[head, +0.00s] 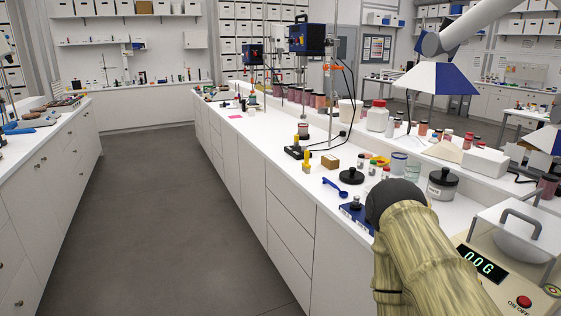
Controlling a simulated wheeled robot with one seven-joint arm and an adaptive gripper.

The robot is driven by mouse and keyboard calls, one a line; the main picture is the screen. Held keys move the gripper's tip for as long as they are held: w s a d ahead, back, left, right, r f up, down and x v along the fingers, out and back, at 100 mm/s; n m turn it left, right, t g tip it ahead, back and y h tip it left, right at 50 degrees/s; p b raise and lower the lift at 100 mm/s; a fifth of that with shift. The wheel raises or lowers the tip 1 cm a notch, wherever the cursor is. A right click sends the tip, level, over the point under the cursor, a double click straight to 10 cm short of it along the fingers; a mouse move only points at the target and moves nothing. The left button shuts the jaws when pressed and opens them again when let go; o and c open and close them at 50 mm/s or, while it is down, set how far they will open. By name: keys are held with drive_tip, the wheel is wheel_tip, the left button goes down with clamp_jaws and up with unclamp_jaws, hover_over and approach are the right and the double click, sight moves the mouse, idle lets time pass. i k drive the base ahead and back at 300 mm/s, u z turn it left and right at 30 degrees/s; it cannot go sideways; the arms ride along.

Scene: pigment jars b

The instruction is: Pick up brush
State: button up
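I cannot make out a clear brush. A small blue long-handled tool (335,187) lies on the white counter, left of a black round lid or jar. It is too small to tell whether it is a brush or a scoop. My gripper's fingers do not show in the head view. A thick bamboo-patterned form with a dark rounded end, probably a link of my arm, rises at the bottom right and hides part of the counter.
A scale (508,258) with a lit display stands at the right. A grey lidded jar (441,184) and a white red-capped jar (377,116) stand on the counter (262,150). Stands with blue motors (312,37) rise behind. The grey floor (150,220) is clear at left.

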sight(306, 167)
drive_tip(key=u, duration=0.25)
drive_tip(key=i, duration=1)
drive_tip(key=z, duration=0.1)
